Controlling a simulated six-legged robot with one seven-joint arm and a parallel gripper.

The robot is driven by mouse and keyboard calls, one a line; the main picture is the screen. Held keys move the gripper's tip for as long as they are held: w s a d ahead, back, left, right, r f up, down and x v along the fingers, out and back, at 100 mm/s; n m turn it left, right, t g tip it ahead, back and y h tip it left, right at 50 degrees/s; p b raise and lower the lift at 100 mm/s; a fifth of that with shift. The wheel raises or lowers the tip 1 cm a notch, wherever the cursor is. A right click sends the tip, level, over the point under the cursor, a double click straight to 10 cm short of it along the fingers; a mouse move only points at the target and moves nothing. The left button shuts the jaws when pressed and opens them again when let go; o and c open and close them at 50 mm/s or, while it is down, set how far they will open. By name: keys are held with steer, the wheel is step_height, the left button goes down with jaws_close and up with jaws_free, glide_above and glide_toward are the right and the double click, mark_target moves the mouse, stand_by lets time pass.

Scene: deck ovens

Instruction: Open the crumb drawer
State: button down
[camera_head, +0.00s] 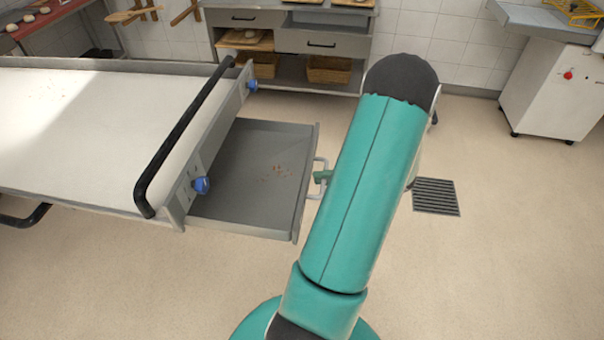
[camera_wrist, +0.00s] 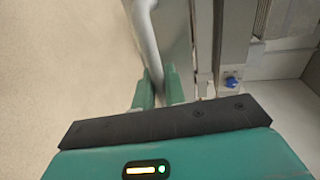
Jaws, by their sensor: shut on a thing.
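The crumb drawer (camera_head: 230,208) is a grey metal tray pulled out to the right from under the white-topped unit, with brown crumbs (camera_head: 277,172) on its floor. Its pale bar handle (camera_head: 318,193) is on the drawer's right-hand front. My gripper (camera_head: 322,177) is at this handle, mostly hidden behind my teal arm. In the wrist view the two green fingers of my gripper (camera_wrist: 158,88) are closed around the handle bar (camera_wrist: 147,40). The drawer front (camera_wrist: 178,30) stands just right of the bar there.
The white-topped unit (camera_head: 80,125) has a black rail (camera_head: 185,135) and blue knobs (camera_head: 201,185) above the drawer. A floor grate (camera_head: 436,197) lies to the right. A cabinet (camera_head: 325,42) stands at the back, and a white machine (camera_head: 550,90) at right. Open floor lies between.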

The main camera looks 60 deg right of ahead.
steer(key=shift+s+d, duration=0.25)
steer(key=shift+s, duration=0.45)
steer(key=c, duration=1.5)
jaws_free()
steer(key=shift+c, duration=0.2)
steer(key=v, duration=1.3)
steer(key=shift+s, duration=0.4)
steer(key=shift+d, duration=0.1)
